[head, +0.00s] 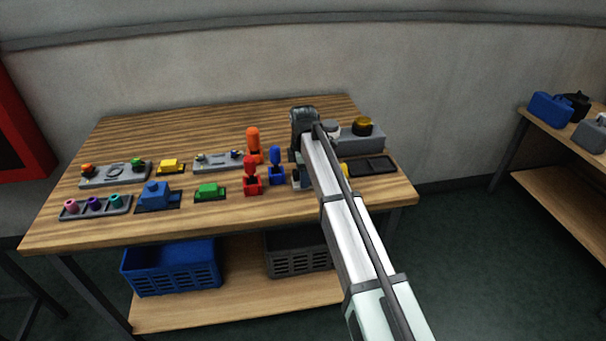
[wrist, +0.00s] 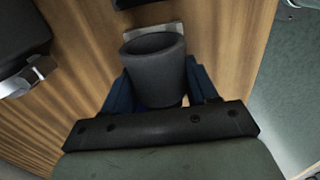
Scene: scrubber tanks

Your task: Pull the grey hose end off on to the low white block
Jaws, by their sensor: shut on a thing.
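In the wrist view, a dark grey, round, cup-like piece (wrist: 153,58), which looks like the grey hose end, stands between the blue fingers of my gripper (wrist: 160,90). The fingers are shut on its sides. A pale plate edge (wrist: 128,73) shows behind it over the wood; I cannot tell whether the two touch. In the head view my arm covers most of this spot at the table's right part, and the hose end cannot be made out. I cannot clearly pick out the low white block in either view.
The wooden table (head: 230,118) holds a blue block (head: 156,195), a green block (head: 209,191), red (head: 252,180) and blue (head: 276,168) upright pieces, an orange-topped piece (head: 254,142), a grey box (head: 358,138) and a black tray (head: 371,166). The table's back left is clear.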

